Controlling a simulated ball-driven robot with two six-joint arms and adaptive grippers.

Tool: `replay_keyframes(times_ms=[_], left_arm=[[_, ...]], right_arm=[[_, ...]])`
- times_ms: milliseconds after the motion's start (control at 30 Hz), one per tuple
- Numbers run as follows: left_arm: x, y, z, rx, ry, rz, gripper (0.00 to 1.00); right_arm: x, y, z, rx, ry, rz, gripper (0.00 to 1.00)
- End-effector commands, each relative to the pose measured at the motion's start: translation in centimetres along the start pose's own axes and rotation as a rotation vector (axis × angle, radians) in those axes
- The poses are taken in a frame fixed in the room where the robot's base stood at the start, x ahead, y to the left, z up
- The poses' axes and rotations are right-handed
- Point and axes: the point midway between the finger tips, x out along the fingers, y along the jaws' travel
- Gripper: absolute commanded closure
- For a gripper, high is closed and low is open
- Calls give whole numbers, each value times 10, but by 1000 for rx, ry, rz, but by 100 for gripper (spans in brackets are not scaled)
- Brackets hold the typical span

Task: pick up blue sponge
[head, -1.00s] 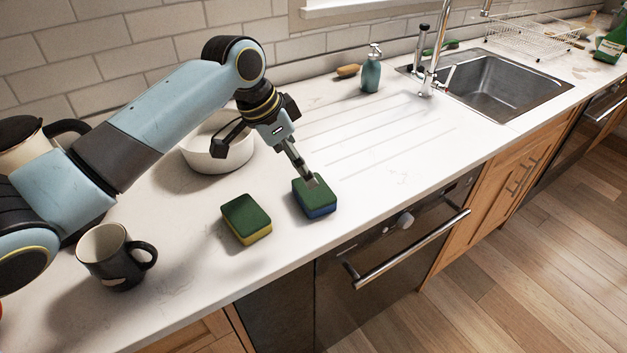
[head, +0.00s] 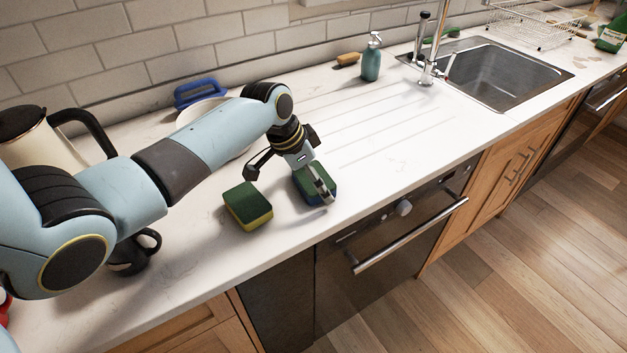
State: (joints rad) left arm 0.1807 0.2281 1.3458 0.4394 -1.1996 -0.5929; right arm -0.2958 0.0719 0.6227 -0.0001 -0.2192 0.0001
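The blue sponge (head: 304,185), with a dark green top and blue sides, lies on the white counter near the front edge. My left gripper (head: 289,187) is right over it, pointing down, with its fingers spread. One finger lies across the sponge's right part in the picture and hides some of it. Whether either finger touches the blue sponge I cannot tell. My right gripper is not in view.
A green and yellow sponge (head: 247,206) lies close by on the left. A white bowl (head: 197,112) and a blue-handled item (head: 196,92) are behind my arm. A kettle (head: 38,137) and a partly hidden dark mug (head: 137,262) stand left.

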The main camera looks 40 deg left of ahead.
Motion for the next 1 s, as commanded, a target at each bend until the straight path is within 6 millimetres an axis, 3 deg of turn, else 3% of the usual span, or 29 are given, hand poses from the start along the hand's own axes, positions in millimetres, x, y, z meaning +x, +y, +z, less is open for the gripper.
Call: replay_keyframes(times_ms=[133, 567, 867, 1000], left_arm=[[0, 0, 0, 0, 0, 0, 18], [-2, 0, -1, -1, 0, 0, 19], [-36, -1, -16, 3, 4, -3, 19], [-50, 31, -30, 0, 7, 5, 19]], right_arm=[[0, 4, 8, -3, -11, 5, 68], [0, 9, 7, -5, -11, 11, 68], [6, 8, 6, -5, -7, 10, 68], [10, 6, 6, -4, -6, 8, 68]])
